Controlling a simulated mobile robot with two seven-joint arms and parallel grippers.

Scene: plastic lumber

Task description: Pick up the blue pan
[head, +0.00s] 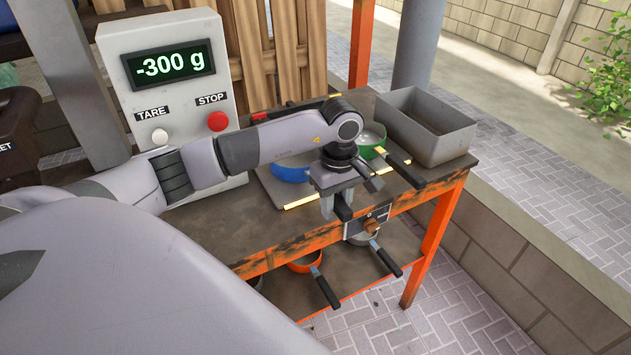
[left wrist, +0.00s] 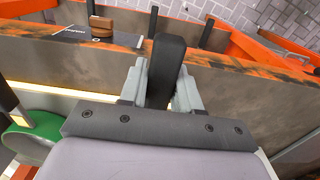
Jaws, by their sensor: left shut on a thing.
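The blue pan (head: 290,173) is on or just above the scale plate (head: 275,195) on the workbench, partly hidden behind my left arm. I cannot tell whether it touches the plate. My left gripper (head: 338,207) points down at the bench's front edge, shut on the pan's black handle. In the left wrist view the black handle (left wrist: 166,70) sits between both fingers (left wrist: 160,90). The pan's bowl is hidden in that view. My right gripper is in neither view.
A green pan (head: 372,136) stands close right of my gripper, its black handle (head: 404,168) jutting forward. A grey metal bin (head: 440,140) is at the bench's right end. An orange pan (head: 306,262) lies on the lower shelf. The scale display (head: 168,66) reads -300 g.

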